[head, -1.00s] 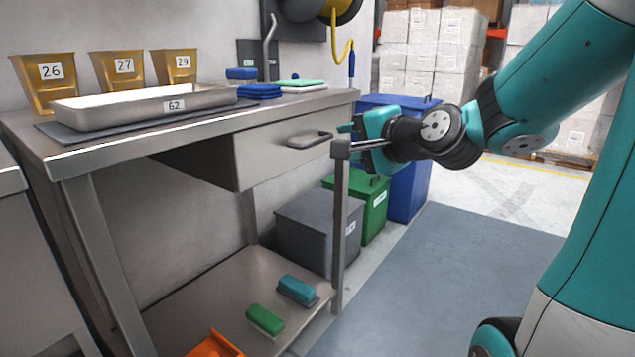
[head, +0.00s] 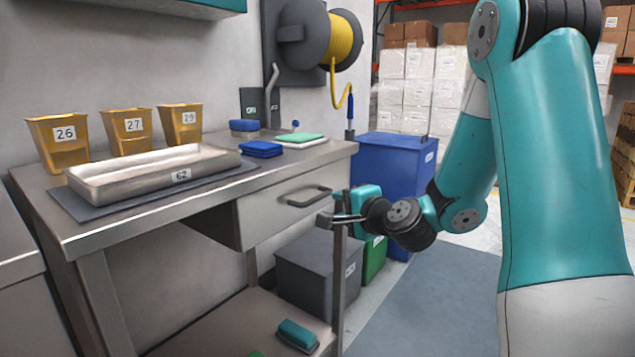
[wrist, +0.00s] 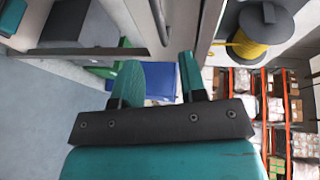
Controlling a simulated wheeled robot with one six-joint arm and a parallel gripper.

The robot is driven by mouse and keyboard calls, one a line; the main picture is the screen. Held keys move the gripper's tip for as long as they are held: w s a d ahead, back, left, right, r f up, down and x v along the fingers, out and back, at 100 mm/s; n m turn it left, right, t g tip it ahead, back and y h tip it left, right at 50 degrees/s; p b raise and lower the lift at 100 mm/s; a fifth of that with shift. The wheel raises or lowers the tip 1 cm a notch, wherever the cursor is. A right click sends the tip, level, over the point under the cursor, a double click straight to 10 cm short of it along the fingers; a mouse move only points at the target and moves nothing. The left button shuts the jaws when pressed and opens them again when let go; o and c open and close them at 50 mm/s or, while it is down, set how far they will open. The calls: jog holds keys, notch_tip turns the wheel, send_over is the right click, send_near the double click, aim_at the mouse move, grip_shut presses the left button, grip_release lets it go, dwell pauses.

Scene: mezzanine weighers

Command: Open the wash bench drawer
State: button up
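The wash bench drawer (head: 278,212) has a plain grey front under the right part of the steel bench (head: 235,190) and looks shut. Its dark bar handle (head: 310,197) sticks out near the top of the front. My gripper (head: 338,207) is just right of the handle in the head view, close to the bench's front right leg, and apart from the handle. In the wrist view my gripper (wrist: 160,70) shows two teal fingers spread apart with nothing between them. A grey bar, likely the handle (wrist: 160,22), shows beyond the fingertips.
A steel tray (head: 215,165) marked 62, yellow tubs (head: 62,150), and blue and green pads (head: 262,149) are on the benchtop. A grey bin (head: 315,270), a green bin (head: 374,262) and a blue bin (head: 395,155) stand below and behind. The floor right of the bench is clear.

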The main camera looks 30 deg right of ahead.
aim_at(319, 199)
jog(key=w+p, duration=0.1)
jog(key=w, duration=0.2)
jog(key=w+f+p, duration=0.1)
jog(key=w+p, duration=0.1)
jog(key=w, duration=0.1)
jog(key=w+p, duration=0.2)
jog(key=w, duration=0.1)
jog(key=shift+w+d+f, duration=0.15)
jog(key=shift+w+f, duration=0.05)
jog(key=shift+w, duration=0.05)
jog(key=shift+w+f+p, duration=0.3)
jog(key=shift+w+p, duration=0.15)
jog(key=shift+w, duration=0.1)
grip_shut()
